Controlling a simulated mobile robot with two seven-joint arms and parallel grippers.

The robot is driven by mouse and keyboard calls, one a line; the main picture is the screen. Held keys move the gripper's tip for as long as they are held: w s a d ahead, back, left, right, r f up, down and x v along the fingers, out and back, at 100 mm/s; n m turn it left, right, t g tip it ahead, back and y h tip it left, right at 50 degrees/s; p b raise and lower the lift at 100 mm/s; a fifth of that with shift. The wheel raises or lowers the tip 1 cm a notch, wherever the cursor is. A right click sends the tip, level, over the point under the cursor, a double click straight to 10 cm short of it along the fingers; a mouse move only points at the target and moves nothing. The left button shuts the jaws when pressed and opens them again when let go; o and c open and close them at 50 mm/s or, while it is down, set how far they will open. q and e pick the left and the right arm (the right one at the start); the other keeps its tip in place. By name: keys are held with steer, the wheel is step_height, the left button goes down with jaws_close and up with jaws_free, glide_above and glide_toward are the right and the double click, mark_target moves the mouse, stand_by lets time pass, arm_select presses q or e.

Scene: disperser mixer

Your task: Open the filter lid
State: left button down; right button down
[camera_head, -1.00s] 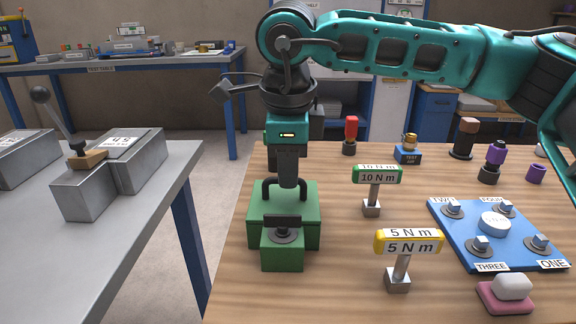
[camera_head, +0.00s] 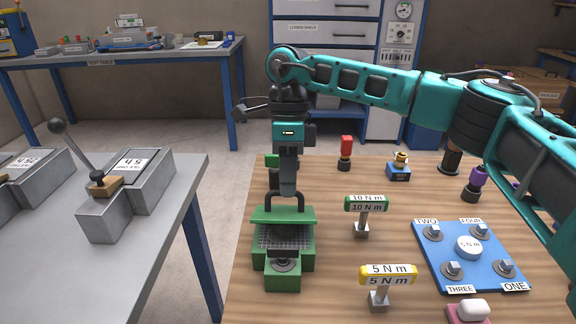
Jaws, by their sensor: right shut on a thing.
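The green filter box (camera_head: 261,260) stands on the wooden table, with a dark knob or latch (camera_head: 283,264) at its front. Its green lid (camera_head: 264,215) is raised at the back of the box, and a grey mesh (camera_head: 268,238) and a dark opening show in front of it. A dark loop handle (camera_head: 299,200) stands up from the lid. My right gripper (camera_head: 288,190) points down from above and is shut on this handle. The exact finger contact is partly hidden. My left gripper is not in view.
A 10 N m torque tool (camera_head: 366,204) and a 5 N m one (camera_head: 387,275) stand right of the box. A blue plate (camera_head: 448,265) with several bolts lies further right. A metal table with a lever block (camera_head: 110,215) is at left, across a gap.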

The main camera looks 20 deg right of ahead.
steer(key=shift+w+d+r+g+p, duration=0.1)
steer(key=shift+w+r+g+p, duration=0.15)
steer(key=shift+p, duration=0.2)
steer(key=shift+w+d+f+g+p, duration=0.1)
steer(key=shift+w+g+p, duration=0.15)
steer(key=shift+g+p, duration=0.1)
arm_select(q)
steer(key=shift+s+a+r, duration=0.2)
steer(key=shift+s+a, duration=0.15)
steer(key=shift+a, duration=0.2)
arm_select(e)
steer(key=c, duration=1.2)
jaws_free()
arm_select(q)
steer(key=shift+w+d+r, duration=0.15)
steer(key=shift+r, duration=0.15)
arm_select(e)
steer(key=shift+o, duration=0.2)
steer(key=shift+w, duration=0.1)
